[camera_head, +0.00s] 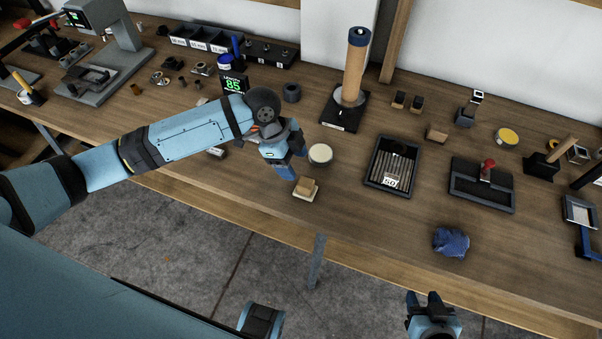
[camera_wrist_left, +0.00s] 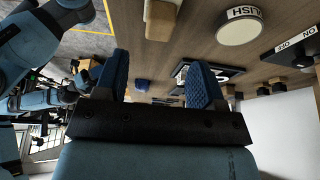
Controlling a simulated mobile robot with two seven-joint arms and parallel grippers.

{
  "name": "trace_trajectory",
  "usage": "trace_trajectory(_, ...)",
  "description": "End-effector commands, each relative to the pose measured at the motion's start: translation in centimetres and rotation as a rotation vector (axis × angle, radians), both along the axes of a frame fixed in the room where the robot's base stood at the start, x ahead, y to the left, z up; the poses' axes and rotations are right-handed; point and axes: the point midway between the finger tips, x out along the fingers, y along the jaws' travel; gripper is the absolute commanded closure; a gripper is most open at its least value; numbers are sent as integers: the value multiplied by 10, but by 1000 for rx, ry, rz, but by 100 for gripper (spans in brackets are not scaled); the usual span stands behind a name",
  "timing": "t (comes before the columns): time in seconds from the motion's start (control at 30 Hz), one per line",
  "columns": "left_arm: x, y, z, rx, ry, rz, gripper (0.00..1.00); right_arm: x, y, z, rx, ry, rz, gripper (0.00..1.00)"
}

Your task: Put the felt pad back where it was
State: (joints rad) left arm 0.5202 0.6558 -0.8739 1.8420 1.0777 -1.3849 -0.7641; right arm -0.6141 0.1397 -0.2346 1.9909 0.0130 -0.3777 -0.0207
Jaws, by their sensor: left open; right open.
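The felt pad is not certain to me. A pale cream pad (camera_head: 303,195) lies near the bench's front edge with a tan block (camera_head: 306,185) on it. In the left wrist view, the tan block (camera_wrist_left: 161,20) and a strip of the cream pad (camera_wrist_left: 178,2) show at the top edge. My left gripper (camera_head: 288,170) is just behind the block, fingers apart. In the left wrist view it (camera_wrist_left: 160,75) has nothing between its fingers. My right gripper (camera_head: 430,300) is open and empty, in front of the bench.
A round white-topped tin (camera_head: 320,154) stands right of my left gripper. Further right are a dark tray of strips (camera_head: 390,166), a tray with a red knob (camera_head: 482,185) and a crumpled blue cloth (camera_head: 451,242). A roll on a stand (camera_head: 353,70) rises behind.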

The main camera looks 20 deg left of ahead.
Motion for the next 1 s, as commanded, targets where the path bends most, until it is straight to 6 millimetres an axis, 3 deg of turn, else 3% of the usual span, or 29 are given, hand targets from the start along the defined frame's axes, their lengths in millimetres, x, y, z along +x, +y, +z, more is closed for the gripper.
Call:
trace_trajectory(0.1,0,8,19,1,-1,-1,37,0,0,1,0,-1,0,57)
trace_trajectory(0.3,0,15,35,0,0,1,37,1,0,2,1,-5,0,57)
trace_trajectory(0.87,0,15,37,-1,1,1,37,1,0,2,1,-4,0,57)
trace_trajectory(1.0,-4,3,31,-36,-12,43,37,0,0,6,0,0,0,57)
